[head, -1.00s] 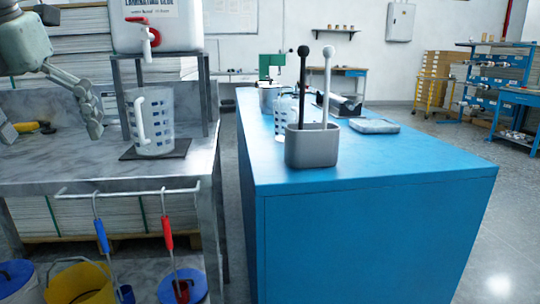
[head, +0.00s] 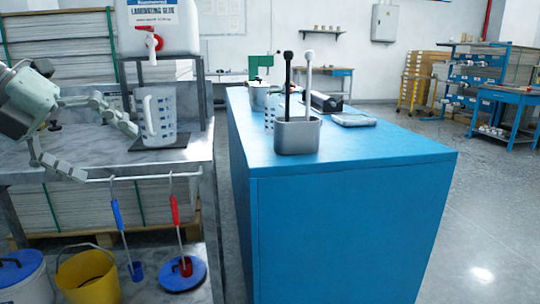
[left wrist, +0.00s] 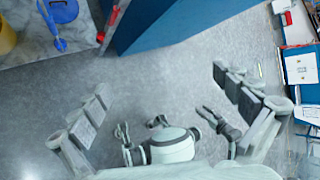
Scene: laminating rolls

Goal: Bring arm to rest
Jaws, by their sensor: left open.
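My left gripper (head: 103,150) is at the left of the head view, in front of the marble-topped bench. Its two jointed fingers are spread wide and hold nothing. One finger reaches toward the clear measuring jug (head: 161,120), with a gap I cannot judge; the other is low, near the hanging rail. The jug stands upright on a dark mat. In the left wrist view the fingers of my left gripper (left wrist: 165,92) are wide apart over bare grey floor. My right gripper is not seen in the head view, and I cannot identify it in the left wrist view.
The bench (head: 190,158) has a rail (head: 150,177) with blue- and red-handled tools. A yellow bucket (head: 88,278) stands below. A blue cabinet (head: 340,235) is to the right, carrying a grey holder (head: 297,137) with two rods. Floor right of the cabinet is clear.

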